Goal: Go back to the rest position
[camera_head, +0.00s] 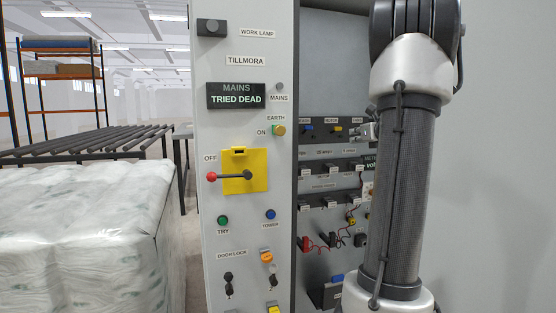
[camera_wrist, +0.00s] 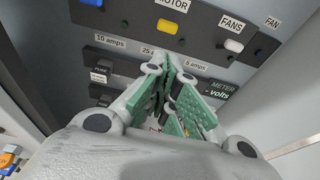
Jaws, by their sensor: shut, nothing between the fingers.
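My gripper (camera_wrist: 168,68) is shut and empty in the wrist view, its green-padded fingers together. It is in front of the panel inside the open cabinet, by the row labelled 10 amps, 25 and 5 amps. Part of the gripper shows in the head view (camera_head: 366,131), mostly hidden behind my arm. Whether the fingertips touch the panel I cannot tell. My arm runs down the right side of the head view, in front of the cabinet's interior.
The cabinet front (camera_head: 240,100) has a display (camera_head: 236,95) reading MAINS TRIED DEAD and a red-knobbed lever (camera_head: 211,176) pointing to OFF. Red leads (camera_head: 318,243) hang inside. Wrapped bales (camera_head: 85,235) and a roller table (camera_head: 90,142) stand left. A plain grey surface is right.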

